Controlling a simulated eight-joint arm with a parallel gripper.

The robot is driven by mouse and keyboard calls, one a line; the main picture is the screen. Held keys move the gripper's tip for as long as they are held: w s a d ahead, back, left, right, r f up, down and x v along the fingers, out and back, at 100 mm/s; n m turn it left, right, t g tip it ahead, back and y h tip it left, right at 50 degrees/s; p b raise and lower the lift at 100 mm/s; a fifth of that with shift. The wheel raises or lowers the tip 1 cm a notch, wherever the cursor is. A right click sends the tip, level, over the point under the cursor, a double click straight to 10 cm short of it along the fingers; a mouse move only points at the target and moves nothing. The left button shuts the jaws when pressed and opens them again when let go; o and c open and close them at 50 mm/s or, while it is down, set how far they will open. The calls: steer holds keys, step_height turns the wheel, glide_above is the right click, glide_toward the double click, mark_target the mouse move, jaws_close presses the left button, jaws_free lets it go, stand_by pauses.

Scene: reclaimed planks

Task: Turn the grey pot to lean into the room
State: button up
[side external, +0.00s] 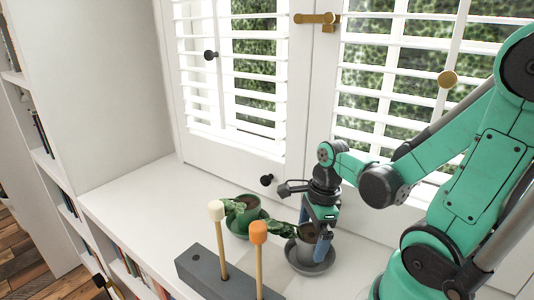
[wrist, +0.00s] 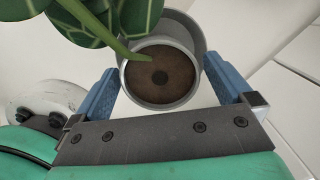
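The grey pot (side external: 304,250) stands upright in a grey saucer (side external: 312,268) on the white sill. Its green plant leans left in the side view, towards the green pot. In the wrist view I look down on the pot's rim and brown soil (wrist: 160,78), with the stem and leaves (wrist: 100,18) reaching to the upper left. My gripper (side external: 317,228) points down at the pot. Its two blue fingers (wrist: 160,72) stand open on either side of the pot, with a small gap visible at each side. The side view partly hides the far finger.
A green pot (side external: 251,204) with a plant stands in a green saucer (side external: 236,230) just left. A grey block (side external: 200,275) holding two wooden sticks with white and orange heads (side external: 258,232) is in front. White shutters (side external: 235,90) rise behind. The sill's left part is clear.

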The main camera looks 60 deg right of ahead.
mark_target(315, 234)
steer(key=shift+r, duration=0.1)
steer(key=shift+s+d+r, duration=0.1)
steer(key=shift+d+r, duration=0.05)
steer(key=shift+r, duration=1.15)
steer(key=shift+s+d+r, duration=0.1)
steer(key=shift+r, duration=1.25)
steer(key=w+a+r+n+t, duration=0.2)
steer(key=w+a+n+t, duration=0.1)
steer(key=n, duration=1)
steer(key=w+a+r+n+t+h, duration=0.1)
steer(key=w+a+n+t, duration=0.2)
steer(key=n, duration=1)
steer(key=shift+w+a+r+n, duration=0.4)
steer(key=shift+w+a, duration=0.3)
steer(key=shift+w, duration=0.25)
